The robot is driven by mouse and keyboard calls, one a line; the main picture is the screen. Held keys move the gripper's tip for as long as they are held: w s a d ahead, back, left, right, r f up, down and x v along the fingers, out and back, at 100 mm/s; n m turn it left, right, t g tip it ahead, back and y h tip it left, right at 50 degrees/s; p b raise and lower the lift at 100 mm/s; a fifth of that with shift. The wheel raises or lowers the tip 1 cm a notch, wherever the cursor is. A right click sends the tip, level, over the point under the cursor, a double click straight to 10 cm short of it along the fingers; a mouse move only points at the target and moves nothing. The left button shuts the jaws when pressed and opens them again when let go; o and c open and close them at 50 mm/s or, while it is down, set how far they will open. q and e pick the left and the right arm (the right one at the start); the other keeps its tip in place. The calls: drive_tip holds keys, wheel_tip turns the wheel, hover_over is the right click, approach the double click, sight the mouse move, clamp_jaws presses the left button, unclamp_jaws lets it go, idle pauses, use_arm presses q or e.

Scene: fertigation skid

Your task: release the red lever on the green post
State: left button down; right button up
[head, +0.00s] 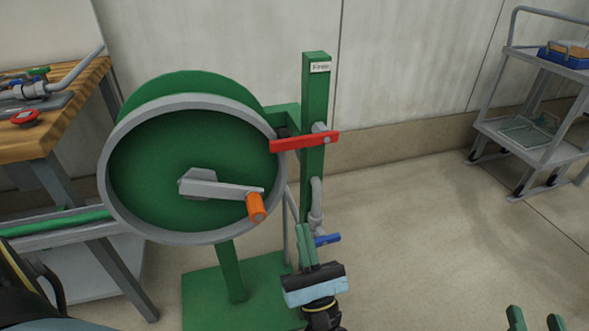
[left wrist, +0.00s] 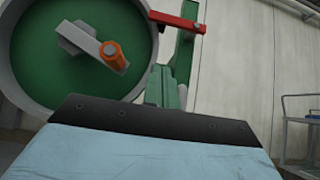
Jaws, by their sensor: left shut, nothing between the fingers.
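The red lever (head: 290,144) lies nearly level across the green post (head: 315,95), pivoted at a grey mount. Its left end reaches to the rim of the green reel (head: 150,150); whether it touches cannot be told. A white label (head: 320,67), seemingly reading "Free", is near the post top. My left gripper (head: 306,232) is shut and empty, below the lever and in front of the post's lower part. In the left wrist view the red lever (left wrist: 178,20) is above the fingertips (left wrist: 163,75), clearly apart. My right gripper (head: 535,316) is at the bottom right, fingers apart and empty.
The reel has a grey crank (head: 225,190) with an orange handle (head: 256,207), left of my left gripper. A blue handle (head: 327,240) on a grey pipe is close beside the fingers. A wooden bench (head: 75,95) stands left, a grey cart (head: 530,135) right.

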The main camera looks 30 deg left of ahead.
use_arm(q)
approach(302, 137)
drive_tip(key=shift+w+a+r, duration=0.25)
drive_tip(key=shift+a+r, duration=0.1)
drive_tip(key=shift+a, duration=0.55)
drive_tip(key=shift+w+a+r, duration=0.3)
drive_tip(key=shift+a+r, duration=0.05)
drive_tip(key=shift+a, duration=0.5)
drive_tip(key=shift+w+a+r, duration=0.25)
drive_tip(key=shift+a+r, duration=0.05)
drive_tip(key=shift+a, duration=0.6)
use_arm(e)
drive_tip(key=shift+d+f+g, duration=0.15)
drive_tip(key=shift+f+g, duration=0.35)
drive_tip(key=shift+f, duration=0.25)
